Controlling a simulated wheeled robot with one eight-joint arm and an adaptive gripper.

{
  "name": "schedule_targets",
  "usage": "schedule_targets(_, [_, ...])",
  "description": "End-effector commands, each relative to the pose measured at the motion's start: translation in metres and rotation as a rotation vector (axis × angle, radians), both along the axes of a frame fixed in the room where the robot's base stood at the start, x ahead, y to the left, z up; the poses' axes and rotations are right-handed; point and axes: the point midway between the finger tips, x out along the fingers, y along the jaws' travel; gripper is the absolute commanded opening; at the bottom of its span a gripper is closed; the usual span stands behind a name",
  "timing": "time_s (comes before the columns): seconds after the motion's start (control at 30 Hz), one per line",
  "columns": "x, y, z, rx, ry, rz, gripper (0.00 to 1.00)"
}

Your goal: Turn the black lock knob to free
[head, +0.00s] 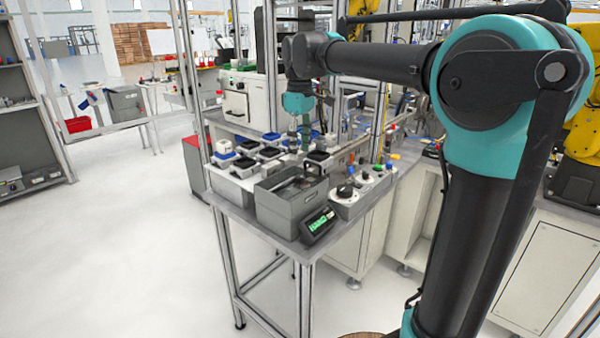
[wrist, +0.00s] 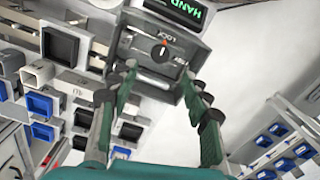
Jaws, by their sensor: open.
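In the wrist view, the black lock knob (wrist: 159,51) sits on a grey panel (wrist: 135,66), beyond my fingertips. An orange-red mark on the knob lies beside the word LOCK; a second label at the panel's lower right is partly readable. My gripper (wrist: 163,77) is open and empty, its green fingers spread wide below the knob, apart from it. In the head view, my gripper (head: 304,140) hangs over the back part of the table, and I cannot make out the lock knob clearly.
A display reading HAND (wrist: 188,9) stands beside the panel; it also shows at the table's front corner (head: 318,224). A grey box (head: 283,214) stands next to it. A control box with a black knob (head: 345,191) is to the right. Several small bins (wrist: 44,104) lie left in the wrist view.

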Motion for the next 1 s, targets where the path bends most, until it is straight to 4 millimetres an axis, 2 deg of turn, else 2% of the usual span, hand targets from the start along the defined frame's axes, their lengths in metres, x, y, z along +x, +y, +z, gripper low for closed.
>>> schedule_targets(0.2, [0.0, 0.0, -0.043, 0.0, 0.0, 0.0, 0.48])
schedule_targets(0.43, [0.0, 0.0, -0.072, 0.0, 0.0, -0.001, 0.48])
schedule_targets(0.6, [0.0, 0.0, -0.08, 0.0, 0.0, -0.001, 0.48])
schedule_targets(0.87, [0.0, 0.0, -0.081, 0.0, 0.0, -0.001, 0.48])
schedule_targets(1.0, [0.0, 0.0, -0.081, 0.0, 0.0, -0.001, 0.3])
